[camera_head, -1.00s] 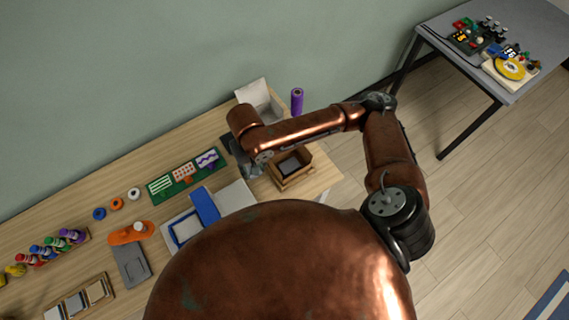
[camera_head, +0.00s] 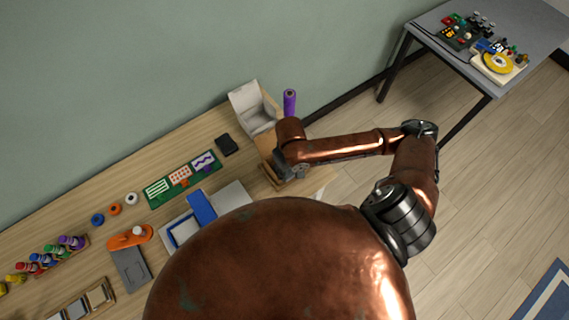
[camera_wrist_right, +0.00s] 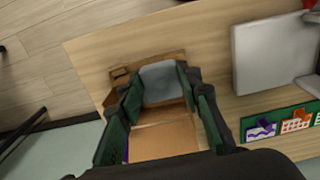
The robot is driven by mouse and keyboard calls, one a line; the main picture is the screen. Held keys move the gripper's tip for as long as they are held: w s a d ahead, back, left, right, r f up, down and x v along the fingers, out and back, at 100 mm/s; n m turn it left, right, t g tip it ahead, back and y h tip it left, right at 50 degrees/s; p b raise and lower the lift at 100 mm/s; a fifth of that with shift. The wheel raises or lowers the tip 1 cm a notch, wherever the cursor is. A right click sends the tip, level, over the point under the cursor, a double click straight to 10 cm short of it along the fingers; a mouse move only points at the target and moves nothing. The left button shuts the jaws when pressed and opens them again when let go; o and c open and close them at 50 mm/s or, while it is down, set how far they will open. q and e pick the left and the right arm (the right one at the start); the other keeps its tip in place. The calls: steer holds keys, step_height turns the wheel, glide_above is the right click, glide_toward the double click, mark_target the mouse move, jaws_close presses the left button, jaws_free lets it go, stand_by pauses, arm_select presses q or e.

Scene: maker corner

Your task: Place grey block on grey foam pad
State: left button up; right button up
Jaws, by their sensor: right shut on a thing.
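The grey block (camera_wrist_right: 160,82) is between the fingertips of my right gripper (camera_wrist_right: 161,92), which is shut on it. In the head view my right gripper (camera_head: 289,172) is low over the small wooden tray (camera_head: 268,174) at the right end of the table. The gripper and arm hide most of the tray's inside. The tray's wooden rim (camera_wrist_right: 122,72) shows around the block in the wrist view. The grey foam pad is not clearly visible; I cannot tell whether the block touches it. My left gripper is not in view.
An open box (camera_head: 254,108) and a purple cylinder (camera_head: 289,102) stand behind the tray. A dark square (camera_head: 226,144) lies to its left, beside a green board (camera_head: 160,190). The table's right edge is close.

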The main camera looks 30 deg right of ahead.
steer(key=w+d+f, duration=0.1)
steer(key=w+f, duration=0.1)
steer(key=w+d+f, duration=0.1)
steer(key=w+f, duration=0.1)
steer(key=w, duration=0.1)
steer(key=w+d+f, duration=0.1)
steer(key=w+f, duration=0.2)
steer(key=shift+w+f+b, duration=0.1)
steer(key=shift+b, duration=0.3)
steer(key=shift+w+d+f, duration=0.1)
steer(key=shift+d+f, duration=0.05)
steer(key=shift+f, duration=1.5)
steer(key=shift+f, duration=0.1)
steer(key=o, duration=1.2)
steer(key=shift+c, duration=0.2)
step_height(320, 180, up, 12)
steer(key=shift+p, duration=0.4)
